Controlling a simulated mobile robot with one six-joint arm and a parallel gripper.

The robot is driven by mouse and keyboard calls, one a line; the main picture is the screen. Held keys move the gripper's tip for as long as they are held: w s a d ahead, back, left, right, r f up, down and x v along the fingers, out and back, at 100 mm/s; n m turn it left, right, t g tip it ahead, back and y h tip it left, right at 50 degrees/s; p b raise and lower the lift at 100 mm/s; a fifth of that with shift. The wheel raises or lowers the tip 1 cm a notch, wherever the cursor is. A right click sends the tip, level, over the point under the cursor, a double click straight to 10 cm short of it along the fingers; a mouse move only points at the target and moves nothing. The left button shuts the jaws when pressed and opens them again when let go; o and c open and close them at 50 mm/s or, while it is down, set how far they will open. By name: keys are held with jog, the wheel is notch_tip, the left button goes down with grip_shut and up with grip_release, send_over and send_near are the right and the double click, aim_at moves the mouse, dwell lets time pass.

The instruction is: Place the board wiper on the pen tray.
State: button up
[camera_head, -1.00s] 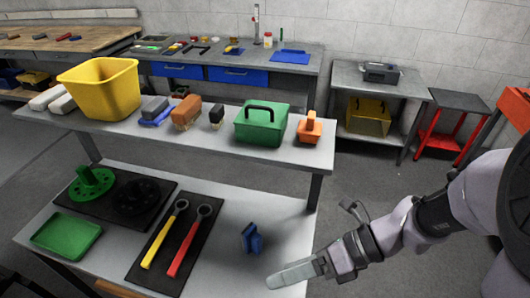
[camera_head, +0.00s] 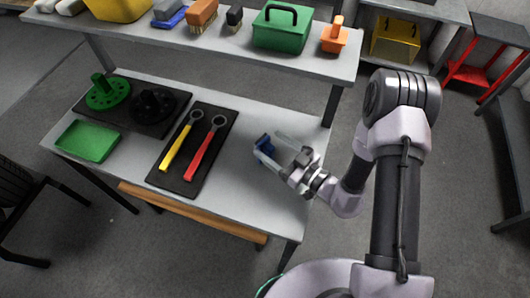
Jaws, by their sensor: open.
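A small blue block, which looks like the board wiper (camera_head: 264,144), sits on the right part of the lower grey table. My gripper (camera_head: 266,143) is open at the wiper, with one pale finger on its far side and the other on its near side. The near finger partly hides the wiper, and I cannot tell whether either finger touches it. A shallow green tray (camera_head: 88,141), the only tray I see and likely the pen tray, lies empty at the table's left end.
A dark mat (camera_head: 158,173) with a yellow wrench (camera_head: 180,142) and a red wrench (camera_head: 204,148) lies between wiper and tray. A green flanged part (camera_head: 106,94) and a black one (camera_head: 154,104) stand behind the tray. A raised shelf (camera_head: 200,42) with brushes and boxes runs behind.

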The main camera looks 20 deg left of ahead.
aim_at(262, 140)
jog(key=b+x, duration=0.2)
jog(key=x, duration=0.3)
jog(key=shift+a, duration=0.45)
grip_shut()
